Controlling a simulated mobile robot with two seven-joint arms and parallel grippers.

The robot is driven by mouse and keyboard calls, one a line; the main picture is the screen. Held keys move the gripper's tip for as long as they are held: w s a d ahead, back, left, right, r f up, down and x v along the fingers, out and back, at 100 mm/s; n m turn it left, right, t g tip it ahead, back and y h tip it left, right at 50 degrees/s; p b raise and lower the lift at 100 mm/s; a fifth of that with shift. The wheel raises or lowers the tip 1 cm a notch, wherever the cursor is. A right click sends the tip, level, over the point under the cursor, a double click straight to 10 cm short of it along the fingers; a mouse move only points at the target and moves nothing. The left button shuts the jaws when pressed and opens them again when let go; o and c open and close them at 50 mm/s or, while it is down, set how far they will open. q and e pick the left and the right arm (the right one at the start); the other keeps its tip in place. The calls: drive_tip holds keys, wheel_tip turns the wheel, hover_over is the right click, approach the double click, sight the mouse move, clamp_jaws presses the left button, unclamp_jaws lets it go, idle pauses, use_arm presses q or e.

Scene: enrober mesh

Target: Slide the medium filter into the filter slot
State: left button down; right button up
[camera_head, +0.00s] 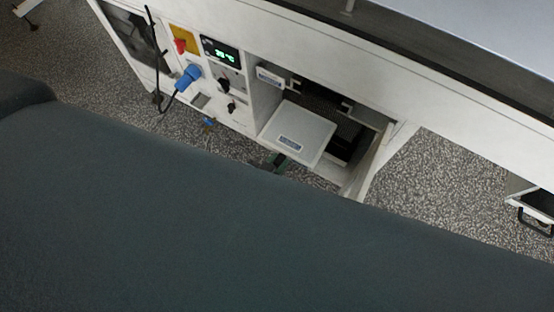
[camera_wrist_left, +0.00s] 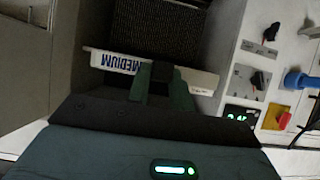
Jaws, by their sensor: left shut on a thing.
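In the left wrist view the medium filter (camera_wrist_left: 206,82) shows as a white front bar with MEDIUM printed upside down, and a dark fine mesh (camera_wrist_left: 155,30) beyond it. My left gripper (camera_wrist_left: 162,80) is shut on the middle of this bar. In the head view my left gripper (camera_head: 274,162) shows only partly, dark green, at the lower edge of a pale flat panel (camera_head: 300,128) with a small label. This panel lies at the machine's open bay (camera_head: 345,140). The filter slot itself is not clearly seen, so I cannot tell how far the filter is in. My right gripper is not in view.
An open white door (camera_head: 368,165) stands at the bay's right. Left of the bay is a control panel with a lit green display (camera_head: 221,53), black knobs, a blue plug (camera_head: 187,78) with cable, and a red switch (camera_head: 181,46). My own dark arm covers much of the foreground.

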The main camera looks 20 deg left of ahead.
sight(289, 145)
use_arm(q)
drive_tip(key=shift+w+d, duration=0.2)
drive_tip(key=shift+w, duration=0.75)
drive_tip(key=shift+w+d, duration=0.15)
drive_tip(key=shift+w, duration=0.85)
drive_tip(key=shift+w+d, duration=0.2)
drive_tip(key=shift+w, duration=0.75)
drive_tip(key=shift+r, duration=0.1)
